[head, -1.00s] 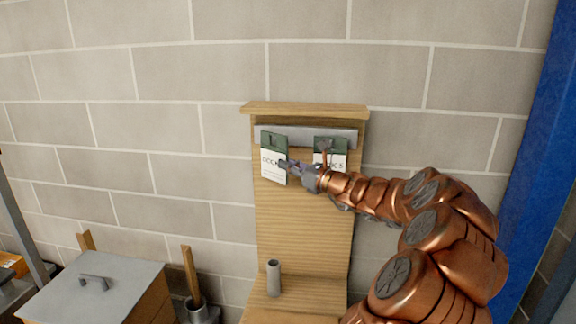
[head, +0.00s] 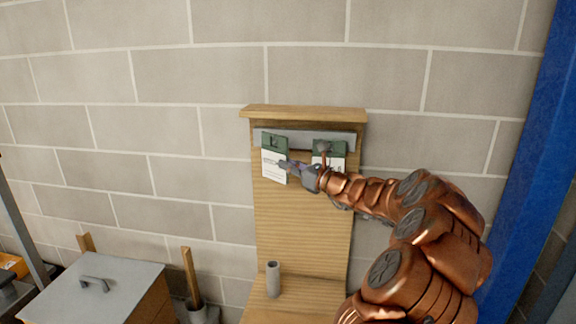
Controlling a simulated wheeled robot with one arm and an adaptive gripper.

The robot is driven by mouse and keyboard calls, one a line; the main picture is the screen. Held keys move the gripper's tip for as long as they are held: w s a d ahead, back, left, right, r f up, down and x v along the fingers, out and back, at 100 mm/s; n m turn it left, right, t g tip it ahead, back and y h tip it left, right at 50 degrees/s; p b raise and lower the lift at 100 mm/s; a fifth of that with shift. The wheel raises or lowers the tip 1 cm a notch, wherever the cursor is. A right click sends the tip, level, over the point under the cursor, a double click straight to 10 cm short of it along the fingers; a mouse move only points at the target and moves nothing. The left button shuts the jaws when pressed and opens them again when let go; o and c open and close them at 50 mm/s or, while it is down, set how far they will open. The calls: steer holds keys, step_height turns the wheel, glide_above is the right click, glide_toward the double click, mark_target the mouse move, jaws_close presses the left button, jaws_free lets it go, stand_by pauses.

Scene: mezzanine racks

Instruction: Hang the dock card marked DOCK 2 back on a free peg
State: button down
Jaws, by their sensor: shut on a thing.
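A white card with a green top (head: 273,165) is at the left end of the grey peg strip (head: 300,141) on the wooden board. Its print is blurred now; an earlier frame shows "DOCK" on it, with the number hidden by my gripper. My gripper (head: 287,166) is shut on this card's right edge. The card is upright in front of the strip; I cannot tell if it is on a peg. A second green-topped card (head: 329,147) hangs at the right of the strip, partly hidden by my gripper and arm.
The wooden board (head: 300,225) has a top ledge and a lower shelf with a grey cylinder (head: 273,279). A grey-lidded box (head: 92,289) stands at lower left beside a pot with a wooden handle (head: 190,275). A blue post (head: 515,190) is at right.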

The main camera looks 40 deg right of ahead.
steer(key=shift+w+d+f+p, duration=0.15)
steer(key=shift+w+d+p, duration=0.7)
steer(key=shift+p, duration=0.1)
stand_by(1.1)
steer(key=shift+w+d+f+p, duration=0.1)
steer(key=shift+d+f+p, duration=0.05)
steer(key=shift+d+p, duration=0.15)
stand_by(0.6)
steer(key=shift+w+d+f, duration=0.1)
steer(key=shift+d+f, duration=0.05)
steer(key=shift+f, duration=0.45)
stand_by(0.5)
steer(key=shift+d, duration=0.1)
stand_by(0.6)
steer(key=shift+r, duration=0.1)
steer(key=shift+c, duration=2.1)
jaws_free()
steer(key=v, duration=0.6)
steer(key=shift+s, duration=0.45)
